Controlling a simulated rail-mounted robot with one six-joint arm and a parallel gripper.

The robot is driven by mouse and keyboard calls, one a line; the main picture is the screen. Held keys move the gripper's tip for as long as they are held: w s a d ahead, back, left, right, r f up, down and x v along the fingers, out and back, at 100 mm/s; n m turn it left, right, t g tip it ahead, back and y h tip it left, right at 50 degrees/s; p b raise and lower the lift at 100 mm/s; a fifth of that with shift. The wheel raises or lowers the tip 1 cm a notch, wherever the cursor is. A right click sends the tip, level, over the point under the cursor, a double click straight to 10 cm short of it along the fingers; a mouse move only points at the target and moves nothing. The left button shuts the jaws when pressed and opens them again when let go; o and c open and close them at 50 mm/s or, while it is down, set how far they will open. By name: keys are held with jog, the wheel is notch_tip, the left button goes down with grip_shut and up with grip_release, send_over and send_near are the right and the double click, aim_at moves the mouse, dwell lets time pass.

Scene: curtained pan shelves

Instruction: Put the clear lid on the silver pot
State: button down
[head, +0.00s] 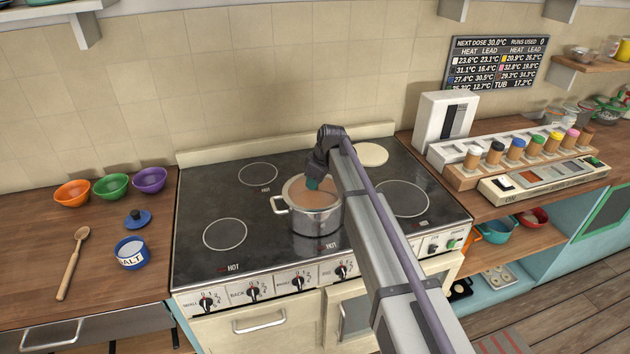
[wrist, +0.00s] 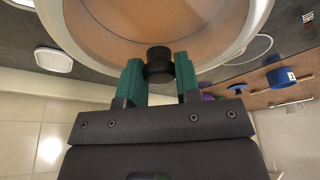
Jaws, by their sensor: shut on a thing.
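The silver pot (head: 316,223) stands upright near the middle of the dark stovetop, with a handle at its left. Brown contents show inside it. The clear lid (head: 298,190) is at the pot's mouth; I cannot tell whether it rests on the rim or hangs just above. My gripper (head: 313,184) is over the pot. In the wrist view my gripper (wrist: 158,72) has its teal fingers on both sides of the lid's black knob (wrist: 158,57), shut on it. The brown shows through the lid there.
Burner rings surround the pot, and a pale round disc (head: 371,155) lies at the back right. A blue salt jar (head: 131,254), wooden spoon (head: 73,262) and several bowls (head: 111,186) are on the left counter. A rack of small jars (head: 515,158) is at right.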

jog(key=shift+f, duration=0.1)
jog(key=c, duration=0.7)
grip_release()
jog(key=shift+c, duration=0.2)
jog(key=p+v, duration=1)
jog(key=v, duration=0.1)
jog(key=shift+s+f, duration=0.1)
